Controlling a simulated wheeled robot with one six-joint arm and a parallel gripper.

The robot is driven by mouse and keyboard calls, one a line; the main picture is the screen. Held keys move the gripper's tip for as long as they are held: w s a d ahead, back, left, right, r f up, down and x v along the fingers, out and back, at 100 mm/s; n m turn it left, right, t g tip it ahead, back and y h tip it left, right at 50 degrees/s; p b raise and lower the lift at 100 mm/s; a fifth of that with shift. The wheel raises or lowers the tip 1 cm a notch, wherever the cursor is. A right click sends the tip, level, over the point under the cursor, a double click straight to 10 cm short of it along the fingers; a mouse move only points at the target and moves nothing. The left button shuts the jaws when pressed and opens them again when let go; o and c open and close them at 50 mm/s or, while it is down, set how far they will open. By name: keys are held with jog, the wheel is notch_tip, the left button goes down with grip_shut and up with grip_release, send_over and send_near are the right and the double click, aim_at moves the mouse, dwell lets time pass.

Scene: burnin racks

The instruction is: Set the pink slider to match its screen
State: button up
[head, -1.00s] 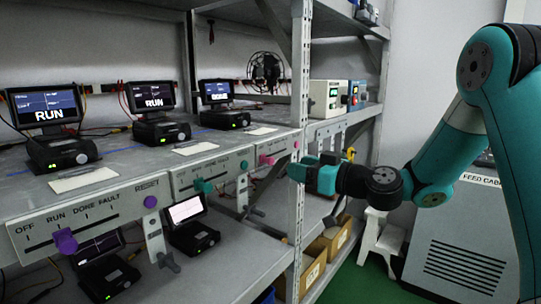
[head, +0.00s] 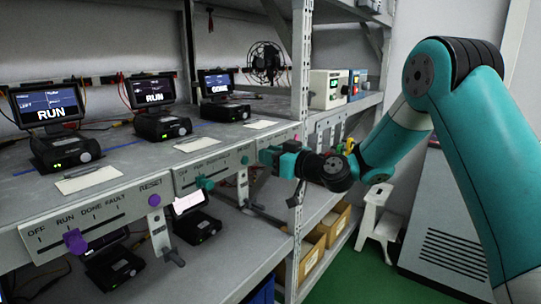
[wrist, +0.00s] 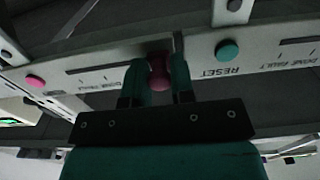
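The pink slider (wrist: 159,73) is a round knob on the shelf's front panel. In the wrist view it sits between the two fingers of my gripper (wrist: 159,78), which appear closed against its sides. Its slot (wrist: 92,72) runs to the left there, with upside-down labels; the label at the knob is hidden. In the head view my gripper (head: 276,156) is at the third panel and hides the slider. The third screen (head: 216,83), above that panel, appears to read DONE.
A purple slider (head: 75,241) and a teal slider (head: 204,183) sit on the neighbouring panels. Their screens (head: 49,105) and (head: 151,90) read RUN. A teal reset button (wrist: 227,50) is beside my gripper. A shelf post (head: 299,90) stands close to my arm.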

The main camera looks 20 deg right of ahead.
grip_shut()
jog(key=w+d+b, duration=0.4)
jog(key=d, duration=0.1)
jog(key=shift+d, duration=0.35)
jog(key=shift+w, duration=0.1)
jog(key=o, duration=0.6)
grip_release()
jog(key=b+v, duration=0.4)
jog(key=v, duration=1.3)
jog(key=shift+s+d, duration=0.15)
jog(key=shift+s, duration=0.05)
